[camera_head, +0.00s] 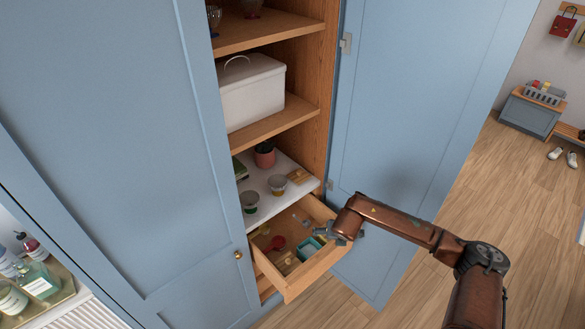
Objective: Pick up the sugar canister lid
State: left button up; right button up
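I cannot make out for certain a sugar canister or its lid. Two small pots with pale tops, one on the left (250,201) and one on the right (277,184), stand on the white shelf above the open drawer (307,277). A small flat wooden piece (299,176) lies on that shelf, right of the pots. My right gripper (338,237) is at the drawer's right side, below and right of the pots. Its fingers are small and partly hidden, so I cannot tell whether they are open. My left gripper is out of view.
The drawer holds a red spoon (274,243), a teal item (309,248) and other small things. A potted plant (265,155) stands at the back of the white shelf. A white bin (250,90) sits above. An open blue door (410,110) stands to the right.

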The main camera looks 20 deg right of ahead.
aim_at(299, 176)
jog(key=i, duration=1.3)
